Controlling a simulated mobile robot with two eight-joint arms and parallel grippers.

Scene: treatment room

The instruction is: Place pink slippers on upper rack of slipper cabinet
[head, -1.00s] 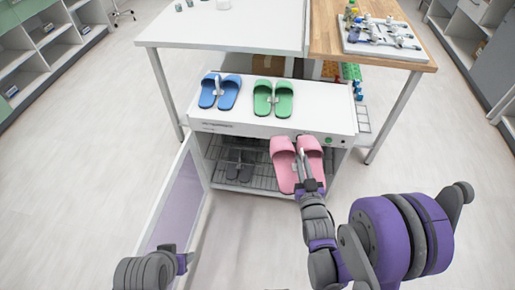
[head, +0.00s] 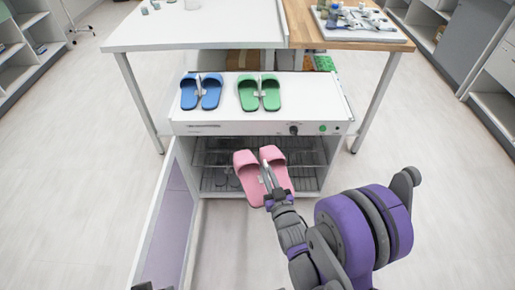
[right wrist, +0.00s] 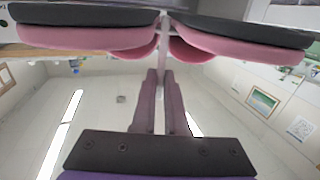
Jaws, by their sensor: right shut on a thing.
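The pink slippers (head: 263,176) are a joined pair, held in front of the open slipper cabinet (head: 262,127). My right gripper (head: 271,184) is shut on them at the middle, between the two slippers. In the right wrist view the pink slippers (right wrist: 165,38) fill the top, dark soles up, with the fingers (right wrist: 160,100) reaching to the piece between them. The upper wire rack (head: 300,158) shows behind and beside the slippers.
Blue slippers (head: 201,92) and green slippers (head: 259,93) stand on the cabinet top. The cabinet door (head: 167,226) is swung open at the left. A table (head: 200,30) stands behind, with a tray (head: 360,25) on its wooden part. The floor in front is clear.

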